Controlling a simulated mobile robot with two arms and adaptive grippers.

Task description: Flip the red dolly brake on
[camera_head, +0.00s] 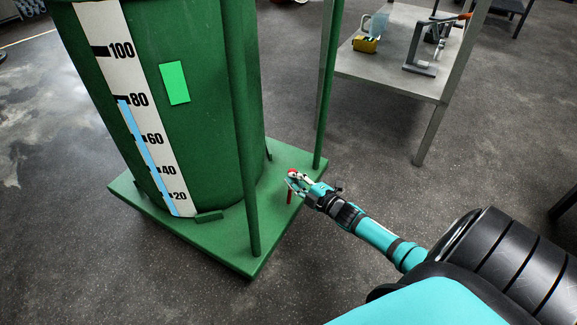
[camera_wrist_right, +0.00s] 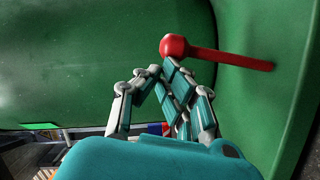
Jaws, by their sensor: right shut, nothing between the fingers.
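The red dolly brake (camera_head: 290,196) is a short lever with a round knob on the right part of the green dolly base (camera_head: 237,262). In the right wrist view the brake (camera_wrist_right: 225,54) shows as a red rod with its knob toward the middle, lying against green metal. My right gripper (camera_head: 293,178) is shut with nothing between its fingers, right at the knob. In the wrist view its fingertips (camera_wrist_right: 165,70) lie just below the knob; whether they touch it I cannot tell. The gripper hides part of the brake in the head view. My left gripper is not in view.
A green drum (camera_head: 205,120) with a white scale stands on the dolly, with green posts (camera_head: 245,150) around it. A grey table (camera_head: 390,62) with tools stands at the back right. The floor right of the dolly is clear.

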